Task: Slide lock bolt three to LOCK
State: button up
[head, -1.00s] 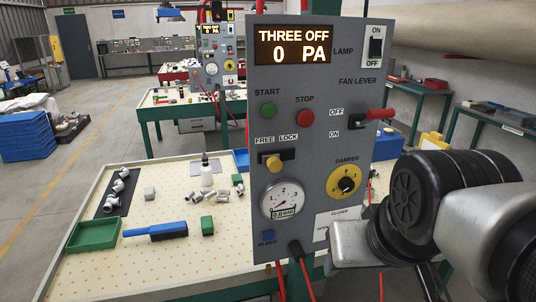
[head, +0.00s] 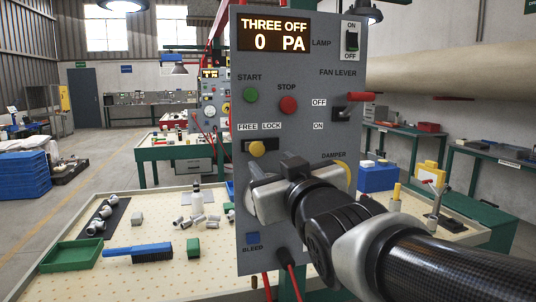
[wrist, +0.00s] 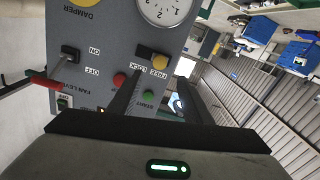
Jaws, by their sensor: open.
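The grey control panel (head: 300,75) reads "THREE OFF 0 PA". Its lock bolt is a yellow knob (head: 257,148) in a dark slot below the FREE and LOCK labels, sitting toward the FREE side. The knob also shows, upside down, in the wrist view (wrist: 160,62). My gripper (head: 275,168) is open and empty, in front of the panel just below and right of the knob in the head view. In the wrist view its two dark fingers (wrist: 165,82) point at the panel with the knob between and beyond their tips. I see no contact with the knob.
The START button (head: 251,94), STOP button (head: 288,105) and red-handled fan lever (head: 360,97) stick out above. My arm hides the gauge and most of the damper dial (head: 347,177) in the head view. A pegboard table (head: 80,205) with parts stands behind.

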aim_at(258, 150)
jog(key=x, duration=1.3)
jog(key=shift+w, duration=0.15)
jog(key=shift+c, duration=0.6)
jog(key=shift+f, duration=0.1)
grip_shut()
